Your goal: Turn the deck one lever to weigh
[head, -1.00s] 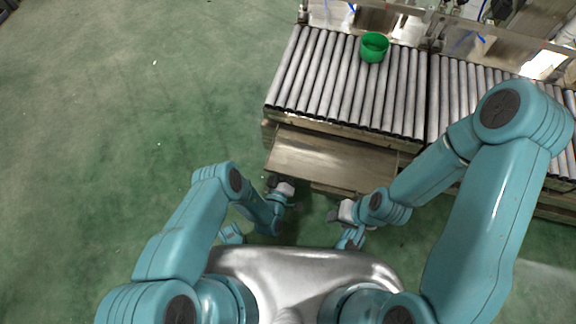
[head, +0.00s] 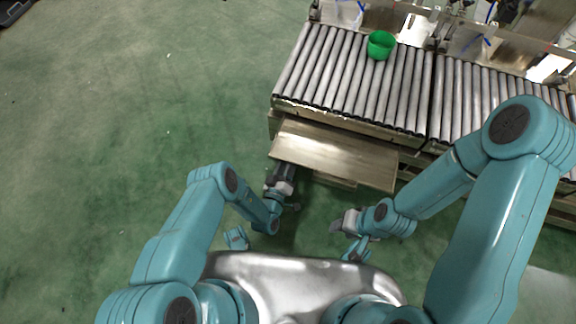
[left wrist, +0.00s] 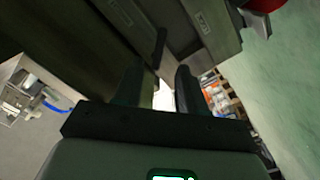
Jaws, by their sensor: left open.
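My left gripper (head: 281,174) is at the front left of the roller deck (head: 345,82), below its metal front shelf (head: 330,152). In the left wrist view its two dark fingers (left wrist: 158,88) are apart with a bright gap between them. A thin dark bar (left wrist: 160,46), perhaps the lever, stands just beyond the fingertips against the metal frame. I cannot tell whether the fingers touch it. No lever can be made out in the head view. My right gripper (head: 340,224) is low, in front of the shelf and apart from it; its jaws are too small to read.
A second roller section (head: 480,95) adjoins on the right. A red part (left wrist: 262,5) shows at the top right of the left wrist view. The green floor (head: 110,130) at left is clear.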

